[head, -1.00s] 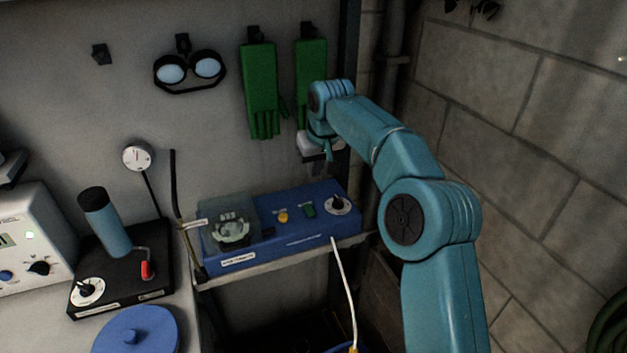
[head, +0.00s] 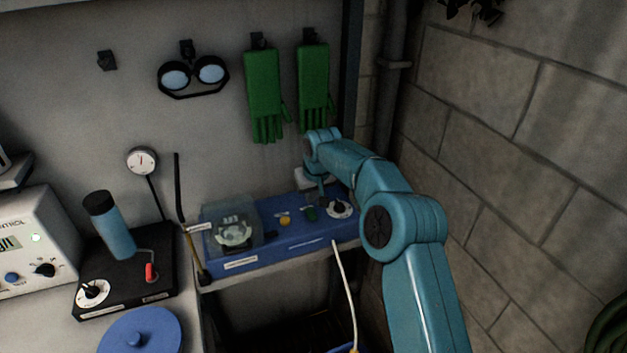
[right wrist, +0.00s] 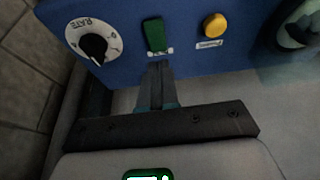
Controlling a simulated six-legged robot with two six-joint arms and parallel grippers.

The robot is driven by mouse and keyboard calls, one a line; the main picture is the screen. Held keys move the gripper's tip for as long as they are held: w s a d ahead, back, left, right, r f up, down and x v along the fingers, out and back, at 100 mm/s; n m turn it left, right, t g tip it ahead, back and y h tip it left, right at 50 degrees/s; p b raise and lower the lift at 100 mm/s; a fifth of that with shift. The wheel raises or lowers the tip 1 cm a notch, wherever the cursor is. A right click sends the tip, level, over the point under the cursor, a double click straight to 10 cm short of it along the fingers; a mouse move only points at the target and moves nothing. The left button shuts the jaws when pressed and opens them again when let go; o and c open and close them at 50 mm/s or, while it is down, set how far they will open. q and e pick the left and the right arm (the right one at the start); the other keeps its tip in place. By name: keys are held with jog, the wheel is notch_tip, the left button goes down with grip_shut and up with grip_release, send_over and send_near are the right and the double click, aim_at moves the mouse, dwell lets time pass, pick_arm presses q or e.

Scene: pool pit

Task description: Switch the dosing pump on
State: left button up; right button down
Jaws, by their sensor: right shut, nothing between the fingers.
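The dosing pump is a blue box (head: 290,247) on a shelf at the bench's right end. On its top sit a clear-covered pump head (head: 233,232), a yellow button (head: 285,221), a green rocker switch (head: 310,214) and a white rate dial (head: 339,208) with a black knob. My right gripper (head: 321,196) is over the back of the pump, close to the green switch. In the right wrist view my shut, empty fingertips (right wrist: 159,68) point at the green switch (right wrist: 155,35), just short of its labelled end. Contact cannot be told. My left gripper is out of view.
A black stand with a blue cylinder (head: 110,225) and red lever stands left of the pump, beside a white control box (head: 35,245). Green gloves (head: 265,90) and goggles (head: 193,75) hang above. A white cable (head: 345,285) hangs in front. A block wall (head: 470,130) is at right.

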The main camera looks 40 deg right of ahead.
aim_at(311, 213)
notch_tip(311, 213, down, 3)
jog(key=shift+w+f+p, duration=0.1)
jog(key=shift+w+p, duration=0.05)
jog(key=shift+p, duration=0.15)
jog(key=shift+w+f, duration=0.1)
jog(key=shift+f, duration=0.1)
jog(key=shift+f+b, duration=0.25)
jog(key=shift+b, duration=0.1)
jog(key=shift+w, duration=0.1)
jog(key=shift+s+f+b, duration=0.2)
jog(key=shift+s+b, duration=0.15)
jog(key=shift+b, duration=0.3)
jog(key=shift+s+a+r+b, duration=0.15)
jog(key=shift+s+b, duration=0.2)
jog(key=shift+s, duration=0.15)
